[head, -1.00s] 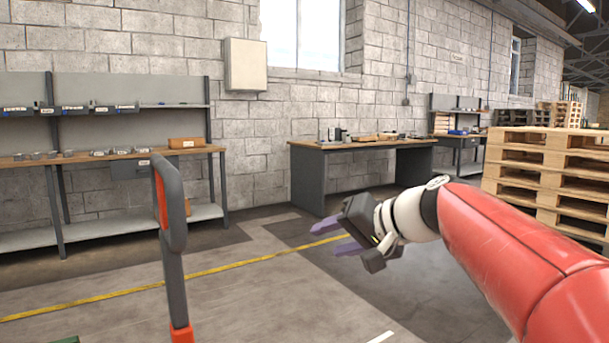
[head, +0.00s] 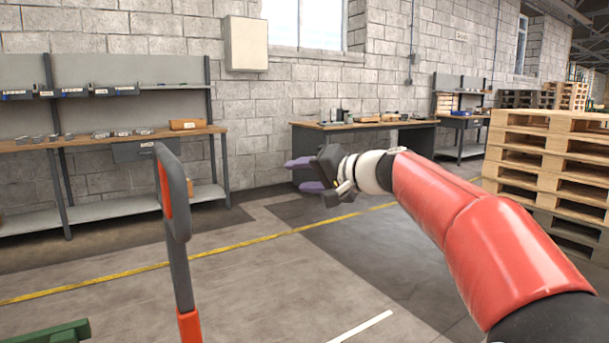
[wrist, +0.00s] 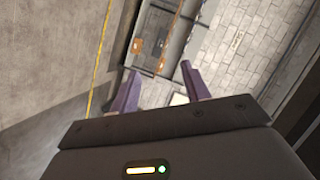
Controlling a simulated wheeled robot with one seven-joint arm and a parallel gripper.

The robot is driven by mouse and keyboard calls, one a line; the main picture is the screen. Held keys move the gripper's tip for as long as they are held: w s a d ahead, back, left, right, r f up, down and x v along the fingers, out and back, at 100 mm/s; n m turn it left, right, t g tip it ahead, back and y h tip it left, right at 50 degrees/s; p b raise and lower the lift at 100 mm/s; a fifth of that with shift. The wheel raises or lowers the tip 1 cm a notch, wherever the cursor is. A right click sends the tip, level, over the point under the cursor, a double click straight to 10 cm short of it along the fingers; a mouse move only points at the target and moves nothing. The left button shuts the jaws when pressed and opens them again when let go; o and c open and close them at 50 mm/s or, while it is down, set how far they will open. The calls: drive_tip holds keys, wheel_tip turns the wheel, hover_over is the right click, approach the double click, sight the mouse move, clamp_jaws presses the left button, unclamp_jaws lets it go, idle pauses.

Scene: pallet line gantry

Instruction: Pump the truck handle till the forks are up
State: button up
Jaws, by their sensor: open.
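The truck handle (head: 182,250) stands upright at the left of the head view, a grey loop and shaft with red inside the loop and a red-orange lower part. My gripper (head: 292,174) is open and empty, with two purple fingers pointing left. It is to the right of the handle loop and apart from it. In the wrist view my gripper (wrist: 158,90) shows both fingers spread with nothing between them. The handle does not show in the wrist view. The forks are not in view.
A workbench with shelves (head: 120,140) stands along the left wall, and a dark desk (head: 375,127) stands behind my gripper. Stacked wooden pallets (head: 550,165) are at the right. A green object (head: 50,333) shows at the lower left. The floor right of the handle is clear.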

clamp_jaws()
unclamp_jaws()
idle(0.4)
drive_tip(key=b+v, duration=0.1)
drive_tip(key=v, duration=0.6)
drive_tip(key=shift+s+d, duration=0.25)
drive_tip(key=shift+d, duration=0.05)
